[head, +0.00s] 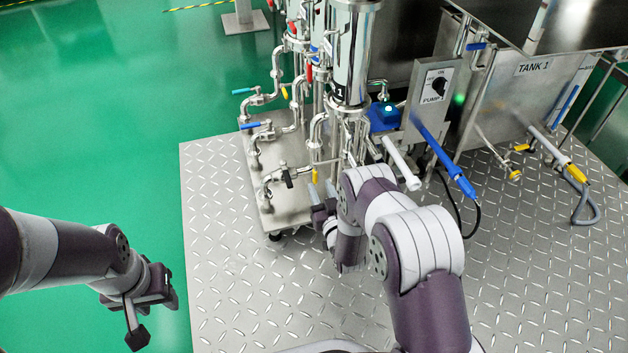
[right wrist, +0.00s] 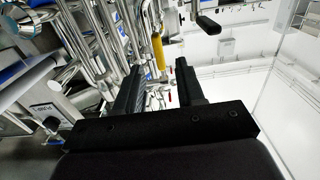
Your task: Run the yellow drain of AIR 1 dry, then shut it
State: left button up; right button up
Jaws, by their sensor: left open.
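A yellow valve handle (head: 314,175) hangs down from the low pipework at the front of the skid, below the steel housing marked 1 (head: 340,92). No AIR 1 label is legible. In the right wrist view the yellow handle (right wrist: 158,52) shows just beyond and between my fingertips, without visible contact. My right gripper (head: 322,207) is close to this handle in the head view, partly hidden by my own arm; the right wrist view shows its fingers (right wrist: 157,70) apart and empty. My left gripper (head: 155,318) is open and empty at lower left, away from the skid.
A black handle (head: 288,178) sits left of the yellow one. Blue-handled valves (head: 255,126) stand further left, and another yellow handle (head: 285,92) is higher up. The pump switch box (head: 432,88) and TANK 1 (head: 530,85) are to the right. The diamond-plate floor (head: 250,290) in front is clear.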

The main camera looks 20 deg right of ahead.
aim_at(316, 177)
jog(key=w+b, duration=0.1)
jog(key=w, duration=0.2)
jog(key=w+b, duration=0.1)
jog(key=w, duration=0.1)
jog(key=shift+w+f+b, duration=0.1)
jog(key=shift+f+b, duration=0.15)
jog(key=shift+b, duration=0.05)
jog(key=shift+w+a+r, duration=0.1)
jog(key=shift+w+r, duration=0.1)
jog(key=shift+w, duration=0.25)
grip_shut()
pick_arm(q)
notch_tip(316, 177, down, 4)
jog(key=shift+r, duration=0.1)
jog(key=shift+r, duration=0.1)
pick_arm(e)
jog(key=shift+r, duration=0.1)
